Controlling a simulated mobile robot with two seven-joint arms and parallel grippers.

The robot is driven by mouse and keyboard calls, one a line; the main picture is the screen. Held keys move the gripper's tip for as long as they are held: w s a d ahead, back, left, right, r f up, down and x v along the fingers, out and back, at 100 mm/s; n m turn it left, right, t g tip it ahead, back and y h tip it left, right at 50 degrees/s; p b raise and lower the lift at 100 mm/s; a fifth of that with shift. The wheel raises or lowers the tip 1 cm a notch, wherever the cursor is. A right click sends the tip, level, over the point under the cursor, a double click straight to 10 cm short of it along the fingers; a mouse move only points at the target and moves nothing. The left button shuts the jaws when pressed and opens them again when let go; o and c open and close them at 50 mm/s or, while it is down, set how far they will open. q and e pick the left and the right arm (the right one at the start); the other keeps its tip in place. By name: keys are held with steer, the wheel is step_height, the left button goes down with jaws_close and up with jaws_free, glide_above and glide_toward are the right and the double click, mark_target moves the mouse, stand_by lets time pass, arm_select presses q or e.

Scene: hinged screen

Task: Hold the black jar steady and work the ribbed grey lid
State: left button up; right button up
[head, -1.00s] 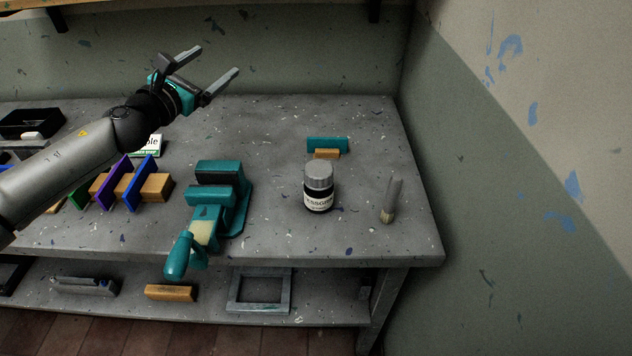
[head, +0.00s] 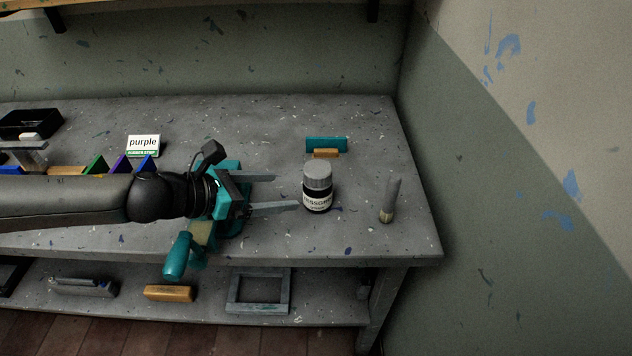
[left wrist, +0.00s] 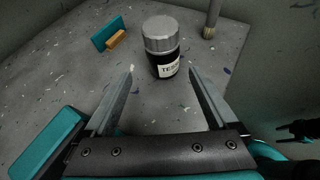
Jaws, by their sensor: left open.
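The black jar (head: 317,203) stands upright on the grey bench, with a pale label on its front. The ribbed grey lid (head: 317,174) sits on top of it. My left gripper (head: 286,192) is open and empty, just left of the jar, with its fingers pointing toward it. In the left wrist view, the jar (left wrist: 166,66) and its lid (left wrist: 161,34) are ahead of the fingertips and between their lines. The open gripper (left wrist: 161,77) frames the near space before the jar. My right gripper does not show in the head view.
A brush (head: 390,200) stands right of the jar. A teal-and-wood block (head: 327,145) lies behind it. A teal vise (head: 178,257) is partly hidden under my left arm. A purple-labelled card (head: 144,144) stands at the back. The bench's right end is mostly clear.

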mark_target(305, 194)
arm_select(q)
steer(key=shift+s+f, duration=0.2)
steer(key=shift+d+f, duration=0.15)
steer(key=shift+d, duration=0.05)
steer(key=shift+x, duration=4.8)
steer(key=shift+a, duration=0.1)
steer(key=shift+c, duration=0.2)
jaws_close()
steer(key=shift+s+f, duration=0.1)
steer(key=shift+f, duration=0.05)
